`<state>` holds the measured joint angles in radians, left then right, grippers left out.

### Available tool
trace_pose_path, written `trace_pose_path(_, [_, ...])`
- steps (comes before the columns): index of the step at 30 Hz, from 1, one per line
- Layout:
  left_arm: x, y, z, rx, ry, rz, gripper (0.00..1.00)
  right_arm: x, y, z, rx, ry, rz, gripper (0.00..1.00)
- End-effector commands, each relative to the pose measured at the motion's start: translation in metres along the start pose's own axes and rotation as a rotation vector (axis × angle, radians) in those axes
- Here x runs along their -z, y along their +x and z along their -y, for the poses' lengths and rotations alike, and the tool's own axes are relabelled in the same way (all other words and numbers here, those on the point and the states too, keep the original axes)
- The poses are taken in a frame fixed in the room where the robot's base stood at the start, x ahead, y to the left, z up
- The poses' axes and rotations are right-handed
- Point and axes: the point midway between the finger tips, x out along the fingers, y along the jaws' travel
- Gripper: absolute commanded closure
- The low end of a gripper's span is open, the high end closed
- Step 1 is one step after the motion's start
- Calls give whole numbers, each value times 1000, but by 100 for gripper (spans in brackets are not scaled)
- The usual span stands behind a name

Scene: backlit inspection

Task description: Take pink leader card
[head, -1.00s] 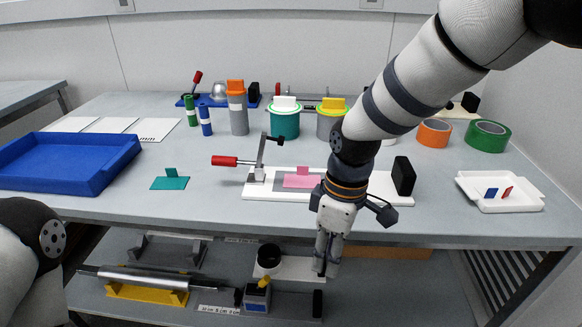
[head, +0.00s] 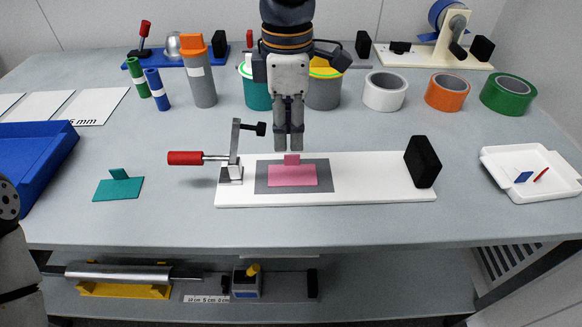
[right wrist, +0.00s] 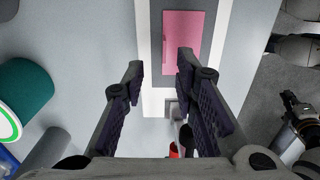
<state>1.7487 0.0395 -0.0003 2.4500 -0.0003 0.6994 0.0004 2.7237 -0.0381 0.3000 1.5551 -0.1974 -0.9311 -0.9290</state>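The pink leader card (head: 292,176), with a small upright tab (head: 291,160), lies on a grey pad on the white board (head: 380,180). It also shows at the top of the right wrist view (right wrist: 183,38). My right gripper (head: 289,146) points down in the head view, just behind the card's tab as pictured, apparently above the board. In the right wrist view the two fingers (right wrist: 161,72) stand wide apart with nothing between them, so it is open. My left gripper is out of view.
A clamp with a red handle (head: 186,158) stands at the board's left, a black block (head: 422,162) at its right. A teal card (head: 119,186), blue tray (head: 40,165) and white tray (head: 530,172) lie around. Cups, tape rolls and cylinders stand behind.

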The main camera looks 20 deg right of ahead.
Motion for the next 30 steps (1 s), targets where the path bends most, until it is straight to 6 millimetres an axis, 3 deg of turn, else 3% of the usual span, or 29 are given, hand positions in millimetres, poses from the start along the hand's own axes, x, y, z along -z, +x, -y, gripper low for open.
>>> trace_pose_path(6, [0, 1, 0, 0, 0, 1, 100, 0, 40, 7, 3, 0, 2, 73])
trace_pose_path(9, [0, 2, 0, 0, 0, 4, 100, 0, 51, 7, 2, 1, 1, 73])
trace_pose_path(16, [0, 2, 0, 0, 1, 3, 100, 0, 51, 6, -2, 1, -1, 76])
trace_pose_path(19, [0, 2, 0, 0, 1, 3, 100, 0, 51, 6, -1, 1, -1, 98])
trace_pose_path(20, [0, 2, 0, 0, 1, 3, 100, 0, 51, 6, -2, 1, -1, 100])
trace_pose_path(30, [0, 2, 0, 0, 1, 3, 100, 0, 51, 6, -1, 1, -1, 100])
